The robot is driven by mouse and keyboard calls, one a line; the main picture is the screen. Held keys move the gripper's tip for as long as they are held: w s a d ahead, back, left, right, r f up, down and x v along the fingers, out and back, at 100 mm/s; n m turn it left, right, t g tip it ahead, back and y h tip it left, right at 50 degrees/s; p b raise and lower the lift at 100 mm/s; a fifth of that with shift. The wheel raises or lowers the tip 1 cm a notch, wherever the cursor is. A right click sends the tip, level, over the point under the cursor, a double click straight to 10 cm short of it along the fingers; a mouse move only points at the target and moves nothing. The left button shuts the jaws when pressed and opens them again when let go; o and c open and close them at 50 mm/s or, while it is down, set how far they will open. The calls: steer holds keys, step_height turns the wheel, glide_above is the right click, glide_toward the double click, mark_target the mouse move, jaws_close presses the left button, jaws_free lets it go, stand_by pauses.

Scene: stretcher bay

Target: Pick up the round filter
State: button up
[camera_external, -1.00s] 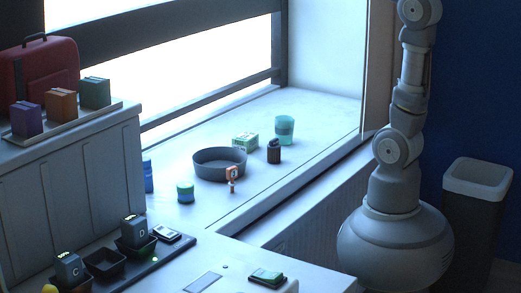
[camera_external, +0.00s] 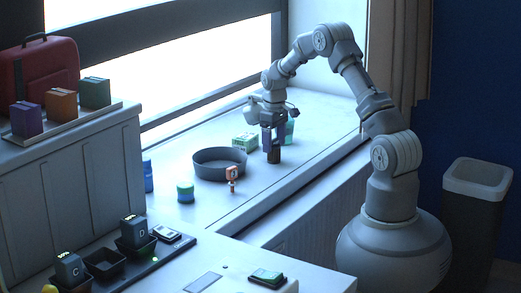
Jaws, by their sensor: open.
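No thing in view can be named the round filter with certainty. A short round jar with teal and blue bands (camera_external: 185,193) stands at the left of the sill, a small orange-and-white piece with a round head (camera_external: 231,175) stands in front of the grey round basin, and a small dark cylinder (camera_external: 274,156) stands right of the basin. My gripper (camera_external: 272,147) points down at the dark cylinder, its fingers open and hiding the cylinder's top. Whether the fingers touch it cannot be told.
A grey basin (camera_external: 219,152), a green-and-white box (camera_external: 244,142) and a teal cup (camera_external: 289,130) stand close to my gripper. A blue bottle (camera_external: 148,176) is at the far left. The sill's front right is clear.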

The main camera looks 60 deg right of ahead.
mark_target(274, 145)
step_height(274, 145, down, 4)
steer(key=shift+r+b, duration=0.15)
steer(key=shift+b, duration=0.55)
steer(key=shift+r, duration=0.1)
steer(key=c, duration=1.1)
